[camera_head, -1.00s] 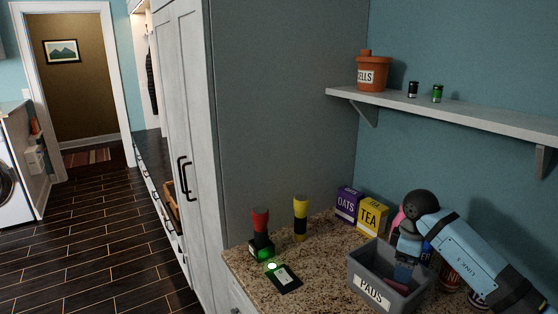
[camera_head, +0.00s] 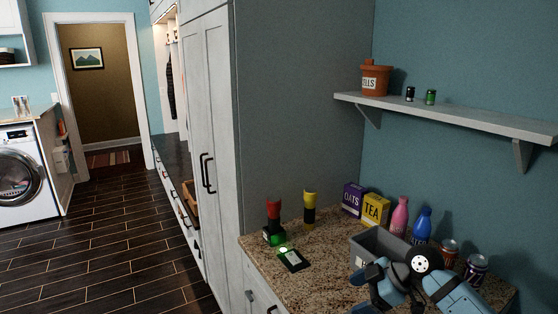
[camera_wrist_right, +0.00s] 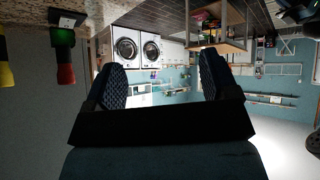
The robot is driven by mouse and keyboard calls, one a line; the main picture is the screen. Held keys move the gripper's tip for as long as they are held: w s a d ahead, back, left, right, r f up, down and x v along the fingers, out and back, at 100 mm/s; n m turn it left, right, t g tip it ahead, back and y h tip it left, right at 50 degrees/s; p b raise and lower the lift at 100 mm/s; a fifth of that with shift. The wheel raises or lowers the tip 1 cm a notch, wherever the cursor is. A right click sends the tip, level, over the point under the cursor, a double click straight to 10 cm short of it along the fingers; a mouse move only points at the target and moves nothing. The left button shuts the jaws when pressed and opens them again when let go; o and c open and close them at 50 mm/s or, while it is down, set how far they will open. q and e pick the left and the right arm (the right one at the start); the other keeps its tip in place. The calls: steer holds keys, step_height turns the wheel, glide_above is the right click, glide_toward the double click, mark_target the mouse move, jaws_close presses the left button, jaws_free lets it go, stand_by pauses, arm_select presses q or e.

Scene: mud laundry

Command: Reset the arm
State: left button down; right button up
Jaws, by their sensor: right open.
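My right gripper (camera_wrist_right: 162,78) shows in the right wrist view with its two dark padded fingers apart and nothing between them. In the head view my right arm comes in at the lower right. It is bent in front of the grey bin (camera_head: 372,243) on the counter and hides part of the bin and its label. My left gripper is in neither view.
On the granite counter (camera_head: 312,277) stand a red flashlight (camera_head: 273,211), a yellow flashlight (camera_head: 309,207), an OATS box (camera_head: 353,198), a TEA box (camera_head: 375,209), bottles and cans. A shelf (camera_head: 450,117) is above. The floor (camera_head: 120,235) at left is open.

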steer(key=s+a+r+n+t+y, duration=0.1)
steer(key=s+a+r+t+y, duration=0.25)
steer(key=a+y, duration=0.25)
step_height(320, 180, up, 6)
steer(key=s+d+r+m+t, duration=0.1)
steer(key=s+d+m+t, duration=0.15)
steer(key=m+t, duration=0.45)
steer(key=s+d+f+m+t+h, duration=0.2)
steer(key=s+d+f+m+h, duration=0.85)
steer(key=h, duration=0.65)
steer(key=s+f+n+g+y, duration=0.1)
steer(key=s+f+g, duration=0.45)
steer(key=s, duration=0.45)
steer(key=s+f+n+g+y, duration=0.1)
steer(key=s+f+g, duration=0.4)
steer(key=s, duration=0.4)
arm_select(q)
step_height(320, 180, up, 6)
steer(key=p, duration=0.6)
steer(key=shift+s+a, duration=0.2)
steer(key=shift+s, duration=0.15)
arm_select(e)
steer(key=w+a+f+t+y, duration=0.3)
steer(key=w+a+f+t, duration=0.3)
steer(key=shift+f+n+t, duration=0.3)
steer(key=shift+f+n, duration=0.05)
steer(key=shift+f, duration=0.05)
